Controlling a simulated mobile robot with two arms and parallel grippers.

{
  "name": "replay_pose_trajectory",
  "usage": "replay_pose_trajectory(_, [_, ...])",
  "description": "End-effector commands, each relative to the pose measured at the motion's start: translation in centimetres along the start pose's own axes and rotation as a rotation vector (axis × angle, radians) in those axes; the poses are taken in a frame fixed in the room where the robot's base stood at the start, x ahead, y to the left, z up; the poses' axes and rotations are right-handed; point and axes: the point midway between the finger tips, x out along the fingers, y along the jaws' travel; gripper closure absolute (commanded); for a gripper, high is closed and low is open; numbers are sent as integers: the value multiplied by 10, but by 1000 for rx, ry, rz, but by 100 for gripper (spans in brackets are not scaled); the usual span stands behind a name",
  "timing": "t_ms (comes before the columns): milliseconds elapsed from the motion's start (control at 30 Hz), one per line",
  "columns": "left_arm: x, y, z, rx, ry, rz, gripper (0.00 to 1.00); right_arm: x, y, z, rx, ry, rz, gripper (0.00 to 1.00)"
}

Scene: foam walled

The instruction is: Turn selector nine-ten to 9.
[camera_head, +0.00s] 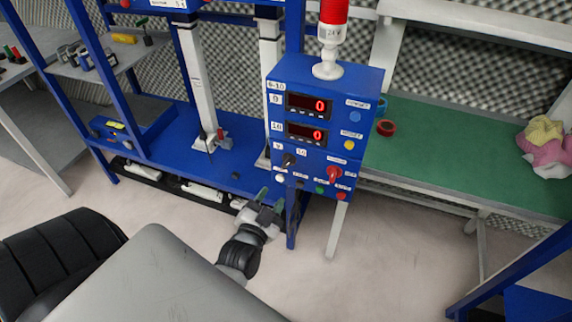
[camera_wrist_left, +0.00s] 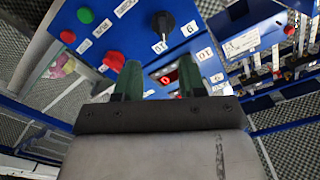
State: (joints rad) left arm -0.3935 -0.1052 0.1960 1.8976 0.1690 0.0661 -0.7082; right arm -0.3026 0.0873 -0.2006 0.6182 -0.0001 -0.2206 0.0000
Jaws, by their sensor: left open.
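The selector nine-ten is a black knob (camera_head: 288,160) low on the left of the blue control box (camera_head: 345,88), between the labels 9 and 10. In the left wrist view the knob (camera_wrist_left: 163,24) shows beyond the fingertips, near the top edge, with the labels 10 and 9 beside it. I cannot tell for certain which label it points to. My left gripper (camera_head: 268,208) is below and left of the knob, apart from it. Its two green fingers (camera_wrist_left: 160,78) are open with nothing between them. My right gripper is not in view.
A red knob (camera_head: 334,174) and several small coloured buttons sit beside and below the selector. Two red displays (camera_head: 309,106) read 0. A red beacon (camera_head: 333,14) stands on the box. A green-topped bench (camera_head: 450,150) is at right, a blue frame (camera_head: 165,150) at left.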

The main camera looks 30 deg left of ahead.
Motion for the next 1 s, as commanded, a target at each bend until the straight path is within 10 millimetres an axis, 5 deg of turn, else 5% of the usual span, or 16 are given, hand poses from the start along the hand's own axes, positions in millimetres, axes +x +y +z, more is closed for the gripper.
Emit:
replay_pose_trajectory(600, [95, -6, -7, 4, 12, -12, 60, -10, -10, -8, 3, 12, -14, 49])
replay_pose_trajectory(1000, [107, -6, -6, 5, 10, -11, 60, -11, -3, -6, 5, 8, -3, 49])
